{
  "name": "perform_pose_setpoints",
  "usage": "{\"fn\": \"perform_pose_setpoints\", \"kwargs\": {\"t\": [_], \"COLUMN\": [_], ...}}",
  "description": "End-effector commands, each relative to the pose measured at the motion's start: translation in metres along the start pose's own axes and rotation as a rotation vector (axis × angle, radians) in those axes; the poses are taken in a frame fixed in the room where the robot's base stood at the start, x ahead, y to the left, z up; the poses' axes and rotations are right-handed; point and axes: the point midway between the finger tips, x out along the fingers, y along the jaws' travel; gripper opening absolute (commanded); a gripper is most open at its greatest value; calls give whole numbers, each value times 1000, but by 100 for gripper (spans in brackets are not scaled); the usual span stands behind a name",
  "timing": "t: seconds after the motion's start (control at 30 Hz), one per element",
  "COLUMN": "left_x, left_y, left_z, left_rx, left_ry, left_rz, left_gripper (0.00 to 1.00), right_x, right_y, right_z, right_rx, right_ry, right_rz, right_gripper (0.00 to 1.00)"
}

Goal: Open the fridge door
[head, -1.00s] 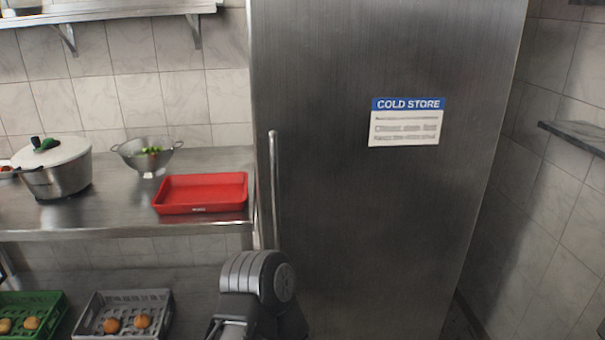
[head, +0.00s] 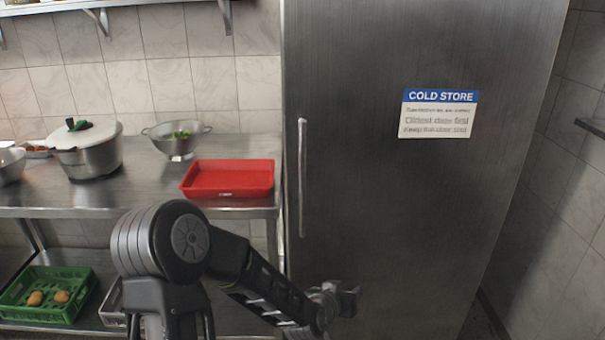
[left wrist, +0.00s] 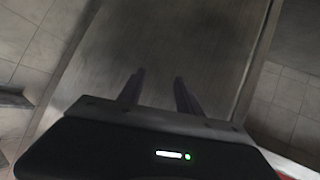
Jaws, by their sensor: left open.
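The fridge (head: 390,200) is a tall steel cabinet with a blue and white "COLD STORE" sign (head: 438,113). Its door looks shut. A long vertical bar handle (head: 302,178) runs along the door's left edge. My left gripper (head: 345,298) is low in front of the door, below and to the right of the handle's lower end, and does not touch the handle. In the left wrist view its two fingers (left wrist: 158,92) are apart with nothing between them, and the steel door (left wrist: 165,50) fills the space ahead. My right gripper is not in view.
A steel table (head: 150,180) stands left of the fridge, with a red tray (head: 228,193) near the handle side, a colander (head: 177,145) and a lidded pot (head: 88,155). A green crate (head: 48,318) sits below. A tiled wall (head: 560,200) stands to the right.

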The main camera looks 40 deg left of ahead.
Motion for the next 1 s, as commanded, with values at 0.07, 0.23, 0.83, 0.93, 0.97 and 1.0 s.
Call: {"fn": "perform_pose_setpoints", "kwargs": {"t": [0.07,0.23,0.83,0.93,0.97,1.0], "left_x": [-20,-77,-104,-98,-95,-90], "left_y": [-34,-76,-87,-89,-90,-91], "left_z": [-88,-208,-254,-259,-261,-264], "left_rx": [39,129,172,171,171,171], "left_ry": [193,466,571,570,570,569], "left_rz": [-82,-218,-274,-274,-274,-274], "left_gripper": [41,41,41,41,41,41], "right_x": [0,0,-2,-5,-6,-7], "right_y": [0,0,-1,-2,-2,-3], "right_z": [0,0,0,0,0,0], "right_rx": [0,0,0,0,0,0], "right_ry": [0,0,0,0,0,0], "right_rz": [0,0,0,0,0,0], "right_gripper": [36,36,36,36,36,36]}}
